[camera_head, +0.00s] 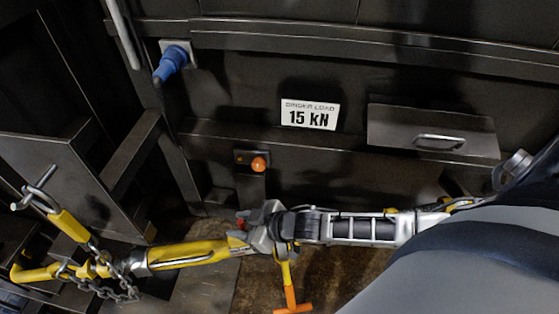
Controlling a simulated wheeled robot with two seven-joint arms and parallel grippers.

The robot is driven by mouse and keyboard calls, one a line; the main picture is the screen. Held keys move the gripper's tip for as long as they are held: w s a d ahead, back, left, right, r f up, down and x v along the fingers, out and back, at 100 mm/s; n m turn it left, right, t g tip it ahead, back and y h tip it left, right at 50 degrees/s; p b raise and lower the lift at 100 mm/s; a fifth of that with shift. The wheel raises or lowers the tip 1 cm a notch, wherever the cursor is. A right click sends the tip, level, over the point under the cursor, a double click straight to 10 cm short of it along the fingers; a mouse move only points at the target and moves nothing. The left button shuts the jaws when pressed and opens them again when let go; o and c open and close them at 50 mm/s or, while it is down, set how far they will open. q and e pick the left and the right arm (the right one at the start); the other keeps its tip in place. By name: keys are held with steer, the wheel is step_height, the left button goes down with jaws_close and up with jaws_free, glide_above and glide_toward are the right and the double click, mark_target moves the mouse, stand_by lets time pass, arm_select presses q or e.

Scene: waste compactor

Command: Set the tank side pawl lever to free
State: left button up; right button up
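A yellow ratchet binder (190,254) runs across the lower part of the view. A small red lever (240,223) shows on the left of its ratchet housing; I cannot tell whether this is the tank side pawl lever or how it is set. A yellow handle with an orange grip (291,302) hangs below the housing. My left gripper is not in view.
A chain (105,289) and yellow hook (68,225) are at the left. A grey shackle (514,168) is at the right. Behind are an orange knob (259,164), a blue connector (171,63), a "15 kN" sign (310,115) and a handled box (432,130).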

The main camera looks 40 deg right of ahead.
steer(key=p+v, duration=0.1)
steer(key=v, duration=1.3)
steer(key=s+a+f+m+h, duration=0.2)
steer(key=a+f+m+h, duration=0.1)
steer(key=a, duration=0.3)
steer(key=shift+a+f+m+h, duration=0.2)
steer(key=shift+a+m+h, duration=0.15)
steer(key=shift+m, duration=0.55)
stand_by(0.4)
steer(key=shift+d, duration=0.1)
